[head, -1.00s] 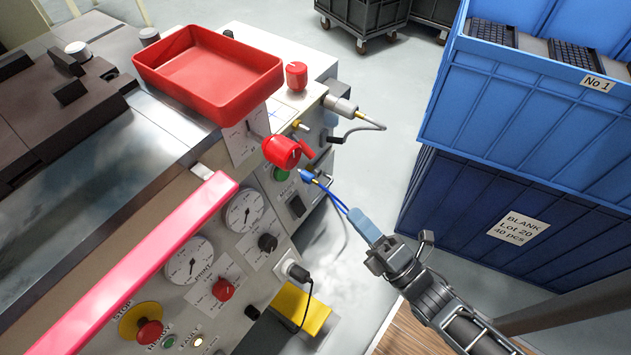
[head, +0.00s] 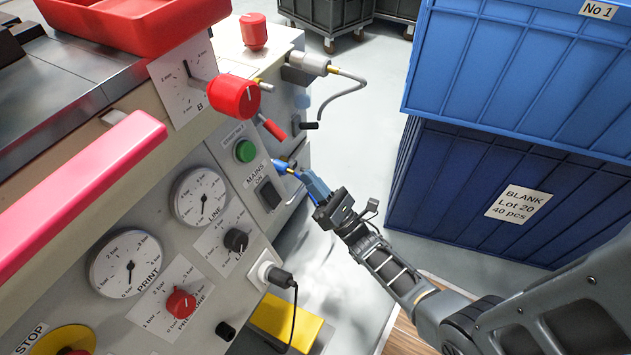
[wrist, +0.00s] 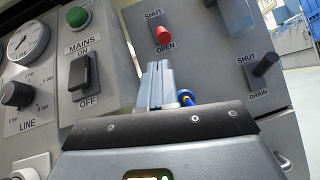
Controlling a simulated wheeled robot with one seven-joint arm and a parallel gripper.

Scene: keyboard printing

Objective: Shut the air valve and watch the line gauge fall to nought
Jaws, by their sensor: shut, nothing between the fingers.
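The air valve's red lever (head: 273,129) sticks out from the machine's end. In the wrist view the lever (wrist: 162,34) sits between the words SHUT above and OPEN below, its tip leaning towards OPEN. The line gauge (head: 200,196) is a white dial on the front panel; it is partly cut off at the upper left of the wrist view (wrist: 27,41). Its needle is too small to read surely. My gripper (head: 309,184) is shut and empty, below and to the right of the lever, apart from it. Its fingers (wrist: 157,78) point towards the panel, just under OPEN.
A blue hose fitting (wrist: 186,97) is close beside my fingers. A black drain lever (wrist: 265,65) is to the right. The mains switch (head: 268,194) and green button (head: 245,151) are to the left. Blue crates (head: 480,195) stand at the right, with bare floor between.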

